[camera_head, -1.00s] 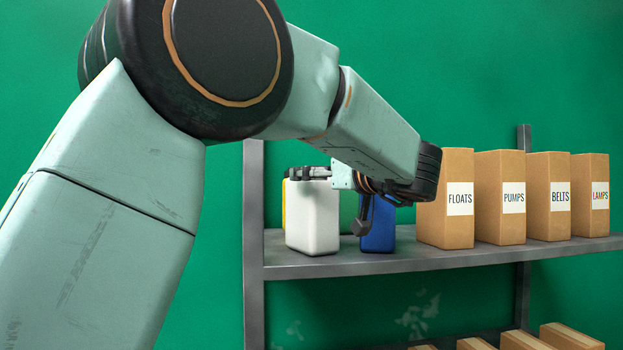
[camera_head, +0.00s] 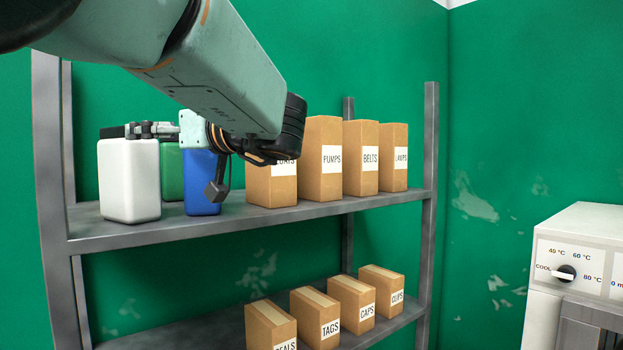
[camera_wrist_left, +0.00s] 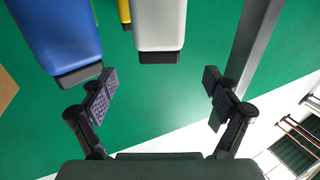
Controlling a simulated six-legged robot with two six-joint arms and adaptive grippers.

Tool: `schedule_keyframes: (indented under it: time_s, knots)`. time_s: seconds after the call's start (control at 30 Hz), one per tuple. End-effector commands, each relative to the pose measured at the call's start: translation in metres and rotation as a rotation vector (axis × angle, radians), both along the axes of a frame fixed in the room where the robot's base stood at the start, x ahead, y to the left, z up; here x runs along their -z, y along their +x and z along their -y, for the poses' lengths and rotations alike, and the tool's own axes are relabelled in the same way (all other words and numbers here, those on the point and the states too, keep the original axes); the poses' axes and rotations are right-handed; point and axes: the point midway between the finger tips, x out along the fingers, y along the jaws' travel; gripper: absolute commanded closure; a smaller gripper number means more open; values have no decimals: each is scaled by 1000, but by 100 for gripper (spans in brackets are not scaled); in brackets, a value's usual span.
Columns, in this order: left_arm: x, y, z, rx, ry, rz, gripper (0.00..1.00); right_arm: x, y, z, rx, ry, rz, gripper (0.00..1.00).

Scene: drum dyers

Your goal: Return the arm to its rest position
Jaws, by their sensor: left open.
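My left arm reaches in from the upper left of the head view. Its left gripper (camera_head: 176,160) is open in front of the shelf, by the tops of a white container (camera_head: 129,180) and a blue container (camera_head: 201,183). In the left wrist view the left gripper (camera_wrist_left: 158,84) has its fingers spread with nothing between them. The white container (camera_wrist_left: 160,22) and blue container (camera_wrist_left: 56,28) appear beyond the fingertips there. Whether a finger touches either one cannot be told. My right gripper is in neither view.
A green container (camera_head: 172,174) stands behind; a yellow one (camera_wrist_left: 124,11) shows in the wrist view. Labelled cartons, such as PUMPS (camera_head: 320,165), fill the upper shelf's right. More cartons (camera_head: 315,317) stand on the lower shelf. A grey upright (camera_head: 50,165) is left; a white machine (camera_head: 580,265) right.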

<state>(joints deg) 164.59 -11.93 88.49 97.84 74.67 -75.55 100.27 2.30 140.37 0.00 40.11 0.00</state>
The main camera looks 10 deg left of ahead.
Motion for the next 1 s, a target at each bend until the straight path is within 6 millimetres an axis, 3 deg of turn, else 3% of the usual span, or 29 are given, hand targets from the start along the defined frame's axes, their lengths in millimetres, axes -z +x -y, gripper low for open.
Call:
schedule_keyframes:
  time_s: [0.7, 1.0]
  knots:
    - [0, 32, -112, -1, -4, 0, 12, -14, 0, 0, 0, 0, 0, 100]
    - [-32, 32, -111, 0, 0, 1, 12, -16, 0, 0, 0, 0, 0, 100]
